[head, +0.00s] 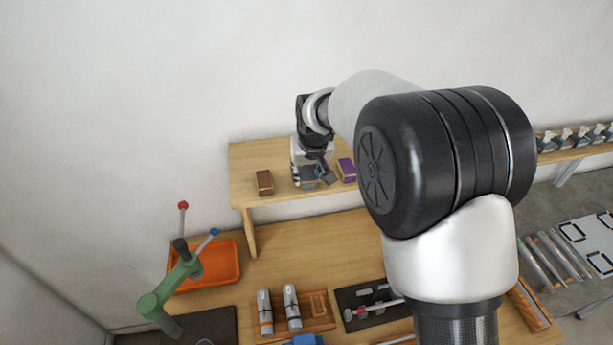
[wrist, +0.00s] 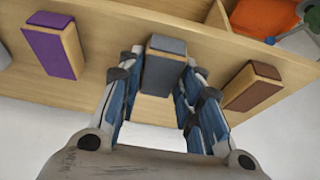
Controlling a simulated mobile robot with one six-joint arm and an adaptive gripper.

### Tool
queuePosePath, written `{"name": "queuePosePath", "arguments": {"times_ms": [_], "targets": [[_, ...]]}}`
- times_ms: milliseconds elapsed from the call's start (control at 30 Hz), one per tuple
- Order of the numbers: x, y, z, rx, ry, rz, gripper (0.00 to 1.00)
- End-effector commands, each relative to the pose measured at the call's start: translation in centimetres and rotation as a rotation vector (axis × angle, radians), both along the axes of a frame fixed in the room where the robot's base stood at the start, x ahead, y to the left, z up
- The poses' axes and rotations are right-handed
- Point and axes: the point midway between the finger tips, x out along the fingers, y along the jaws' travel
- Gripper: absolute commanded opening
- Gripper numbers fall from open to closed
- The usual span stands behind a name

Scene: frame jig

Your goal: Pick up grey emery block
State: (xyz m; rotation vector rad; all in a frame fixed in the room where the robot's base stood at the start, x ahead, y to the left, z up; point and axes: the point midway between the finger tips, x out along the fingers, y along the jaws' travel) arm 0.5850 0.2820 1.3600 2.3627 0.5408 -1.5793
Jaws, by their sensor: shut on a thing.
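The grey emery block (wrist: 164,66) stands between the two fingers of my gripper (wrist: 158,85) in the wrist view. It has a grey top face and a wood-coloured edge. My gripper is shut on it, with a finger on either side. In the head view my gripper (head: 318,178) is over the raised shelf, and the grey block (head: 309,172) shows partly beside its fingers. I cannot tell whether the block is clear of the shelf.
A brown block (head: 264,182) and a purple block (head: 346,169) stand on the shelf (head: 240,160) on either side. Below are an orange tray (head: 225,262), a green lever stand (head: 165,287) and two grey cylinders in a wooden holder (head: 318,323).

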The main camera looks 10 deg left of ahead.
Motion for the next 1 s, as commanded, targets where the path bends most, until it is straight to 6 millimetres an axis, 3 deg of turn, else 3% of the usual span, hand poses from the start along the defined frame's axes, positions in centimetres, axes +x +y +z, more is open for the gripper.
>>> {"name": "queuePosePath", "arguments": {"times_ms": [267, 467, 1000], "targets": [[0.0, 0.0, 0.4, 0.001, -0.002, 0.0, 0.09], [0.1, 0.0, 2.4, 0.002, -0.005, 0.0, 0.09], [0.1, 0.1, 15.8, 0.003, -0.005, 0.0, 0.09]]}}
